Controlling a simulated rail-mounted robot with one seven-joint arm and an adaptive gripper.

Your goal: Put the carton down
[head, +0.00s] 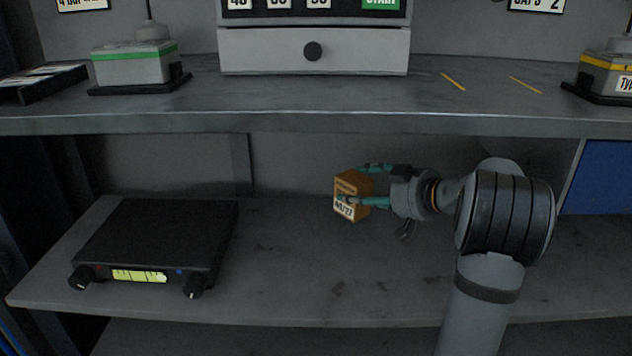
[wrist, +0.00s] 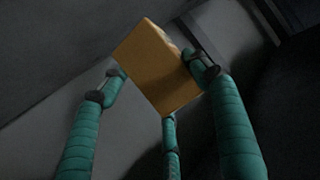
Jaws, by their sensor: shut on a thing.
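The carton (head: 346,207) is a small brown-orange box with a white label that seems to read "40/77". It is in the middle of the head view, in the space between the upper and lower shelves. My gripper (head: 366,185) has teal fingers and is shut on the carton from the right. In the wrist view the carton (wrist: 160,68) sits tilted between the fingers (wrist: 160,85). It appears held above the lower shelf (head: 290,270); the exact gap below it is hard to tell.
A black device (head: 155,240) with knobs and a yellow display stands on the lower shelf at left. The upper shelf (head: 300,105) overhangs my gripper. A blue panel (head: 600,178) is at right. The middle of the lower shelf is clear.

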